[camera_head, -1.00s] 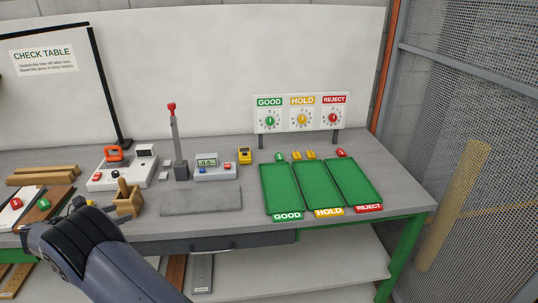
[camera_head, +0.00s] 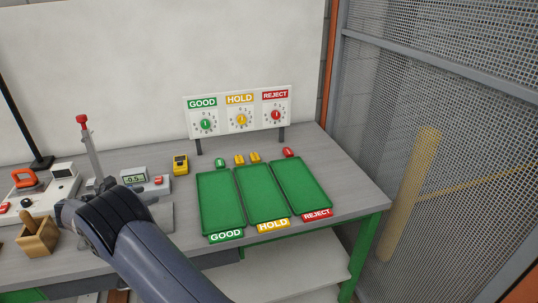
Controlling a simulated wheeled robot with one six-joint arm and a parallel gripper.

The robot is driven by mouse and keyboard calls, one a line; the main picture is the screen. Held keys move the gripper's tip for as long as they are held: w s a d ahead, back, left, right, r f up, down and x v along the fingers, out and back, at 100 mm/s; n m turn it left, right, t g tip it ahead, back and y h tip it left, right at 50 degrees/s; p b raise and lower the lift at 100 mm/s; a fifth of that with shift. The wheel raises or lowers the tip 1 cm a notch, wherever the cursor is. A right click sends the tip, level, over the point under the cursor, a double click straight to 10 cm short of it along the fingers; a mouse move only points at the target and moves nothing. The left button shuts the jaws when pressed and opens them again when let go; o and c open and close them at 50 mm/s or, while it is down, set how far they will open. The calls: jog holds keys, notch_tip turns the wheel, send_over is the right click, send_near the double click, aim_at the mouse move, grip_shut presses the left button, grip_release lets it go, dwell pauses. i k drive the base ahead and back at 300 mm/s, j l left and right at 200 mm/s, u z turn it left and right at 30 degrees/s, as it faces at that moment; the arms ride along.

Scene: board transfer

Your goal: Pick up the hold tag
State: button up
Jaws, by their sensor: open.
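Two yellow tags, a left one (camera_head: 239,160) and a right one (camera_head: 255,157), lie on the grey bench just behind the green HOLD tray (camera_head: 262,195). The yellow HOLD label (camera_head: 273,225) is at that tray's front edge. My dark arm reaches in from the bottom, left of the trays and well apart from the tags. My gripper's fingers do not show; the arm's end points away to the left.
The GOOD tray (camera_head: 221,205) and REJECT tray (camera_head: 301,188) flank the HOLD tray. A green tag (camera_head: 220,163) and a red tag (camera_head: 289,152) lie behind them. A dial board (camera_head: 238,110) stands behind. A yellow device (camera_head: 180,164) stands left. Mesh fencing (camera_head: 440,130) is at right.

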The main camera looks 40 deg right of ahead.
aim_at(239, 159)
jog(key=i+z, duration=0.25)
jog(key=z, duration=0.15)
jog(key=i+j+z, duration=0.1)
jog(key=i+z, duration=0.15)
jog(key=z, duration=0.2)
jog(key=j+z, duration=0.45)
jog(key=j, duration=0.55)
